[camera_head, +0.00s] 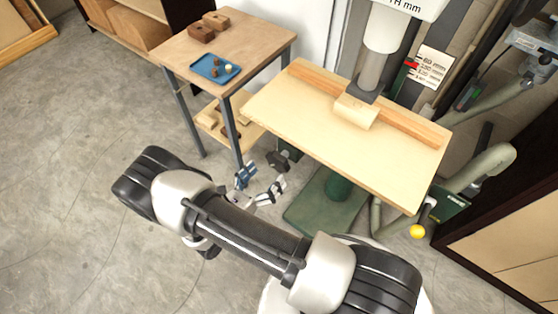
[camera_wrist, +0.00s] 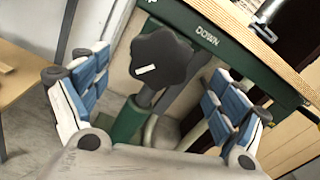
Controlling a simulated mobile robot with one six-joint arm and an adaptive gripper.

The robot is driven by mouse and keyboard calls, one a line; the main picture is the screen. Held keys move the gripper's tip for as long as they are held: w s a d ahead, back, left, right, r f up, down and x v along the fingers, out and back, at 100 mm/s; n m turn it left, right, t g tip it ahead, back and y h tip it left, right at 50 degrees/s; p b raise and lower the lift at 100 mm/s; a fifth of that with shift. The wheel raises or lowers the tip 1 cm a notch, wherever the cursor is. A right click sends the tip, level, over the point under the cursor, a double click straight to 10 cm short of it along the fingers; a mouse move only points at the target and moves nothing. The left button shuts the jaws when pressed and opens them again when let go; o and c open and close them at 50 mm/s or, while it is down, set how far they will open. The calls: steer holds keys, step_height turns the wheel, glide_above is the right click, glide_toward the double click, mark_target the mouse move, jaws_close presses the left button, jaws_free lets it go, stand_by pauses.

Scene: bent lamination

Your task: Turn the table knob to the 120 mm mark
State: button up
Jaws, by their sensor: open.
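The table knob, a black lobed hand knob (camera_wrist: 162,56) with a short white mark, sits in the middle of the wrist view. It also shows below the table's front left edge in the head view (camera_head: 278,161). My gripper (camera_head: 263,179) is open, just in front of the knob in the head view. In the wrist view the blue and white fingers (camera_wrist: 160,88) stand apart on either side of the knob, with no contact visible. The scale card (camera_head: 430,66) stands behind the table at the right, with a red pointer (camera_head: 411,65) at its left; its numbers are too small to read surely.
The wooden machine table (camera_head: 300,120) overhangs the knob, and its green frame marked DOWN (camera_wrist: 207,36) runs close behind. A wooden side table (camera_head: 180,52) with a blue tray (camera_head: 201,63) stands left. A yellow ball (camera_head: 417,231) is at the right. Floor is clear at left.

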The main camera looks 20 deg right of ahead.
mark_target(276, 164)
steer(key=x, duration=0.6)
steer(key=shift+w+d+b, duration=0.2)
steer(key=shift+d+b, duration=0.05)
steer(key=shift+b, duration=0.1)
steer(key=c, duration=1.1)
